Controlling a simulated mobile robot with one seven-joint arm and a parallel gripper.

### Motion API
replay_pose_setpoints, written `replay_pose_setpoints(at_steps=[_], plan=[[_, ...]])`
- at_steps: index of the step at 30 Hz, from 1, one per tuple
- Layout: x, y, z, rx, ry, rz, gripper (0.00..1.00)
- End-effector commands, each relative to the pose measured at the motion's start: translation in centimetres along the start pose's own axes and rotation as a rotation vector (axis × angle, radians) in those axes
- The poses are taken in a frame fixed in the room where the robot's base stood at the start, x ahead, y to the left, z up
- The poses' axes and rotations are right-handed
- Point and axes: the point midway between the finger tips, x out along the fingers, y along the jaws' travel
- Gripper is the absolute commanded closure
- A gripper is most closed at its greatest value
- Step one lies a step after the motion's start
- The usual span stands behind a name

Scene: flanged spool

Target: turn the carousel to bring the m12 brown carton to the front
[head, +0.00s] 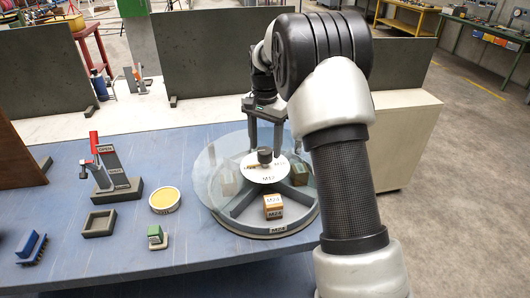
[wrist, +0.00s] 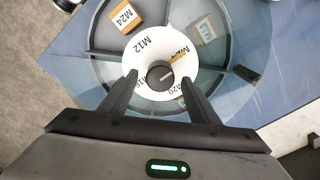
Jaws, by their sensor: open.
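The round carousel (head: 240,206) has dark dividers, a clear cover and a white centre disc (head: 266,176) printed with M12, M24 and other marks. A dark knob (head: 265,155) stands at its centre; it also shows in the wrist view (wrist: 160,77). A brown carton marked M24 (head: 273,206) sits in the front compartment. I cannot read M12 on any carton. My gripper (wrist: 159,77) is open above the carousel, its fingers on either side of the knob; contact is unclear.
Left of the carousel on the blue table are a round yellow-topped tin (head: 165,200), a small green block (head: 156,236), a square grey frame (head: 99,223) and a stand with a red handle (head: 108,170). Dark panels (head: 213,62) stand behind.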

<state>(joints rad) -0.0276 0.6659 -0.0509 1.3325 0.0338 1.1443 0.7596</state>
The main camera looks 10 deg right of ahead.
Motion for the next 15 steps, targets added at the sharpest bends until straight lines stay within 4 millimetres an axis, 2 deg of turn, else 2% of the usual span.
replay_pose_setpoints(at_steps=[1,6,15], plan=[[0.8,0.1,0.0,0.0,-0.002,0.002,0.44],[2.4,0.0,0.0,0.0,0.0,0.0,0.44],[2.7,0.0,0.0,0.0,0.0,0.0,0.44]])
